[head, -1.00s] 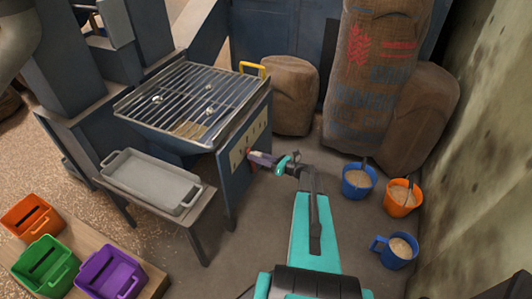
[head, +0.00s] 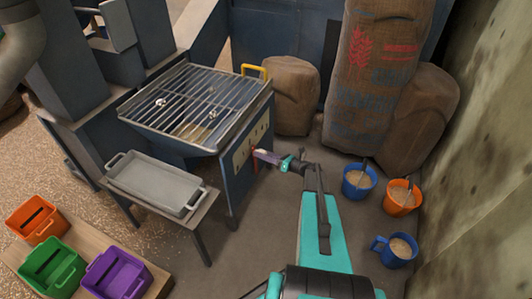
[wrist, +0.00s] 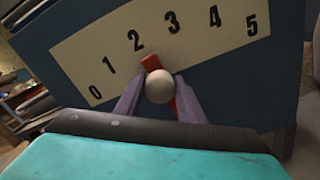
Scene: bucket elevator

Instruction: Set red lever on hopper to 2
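The red lever (wrist: 151,62) is on the hopper's side panel, with a pale round knob (wrist: 159,86) standing out toward the camera in the wrist view. The lever leans up-left and its red end lies just below the printed 2, on the side toward 3. My gripper (wrist: 160,82) has its two purple fingers on either side of the knob, very close to it. Whether they press on it is unclear. In the head view, my gripper (head: 259,153) reaches the number plate (head: 250,147) from the right. The hopper (head: 195,105) has a grate on top.
A grey tray (head: 155,182) rests on a stand left of the panel. Several cups, including a blue one (head: 394,250), stand on the floor at right. Sacks (head: 378,80) stand behind. Orange, green and purple (head: 117,273) bins sit at lower left.

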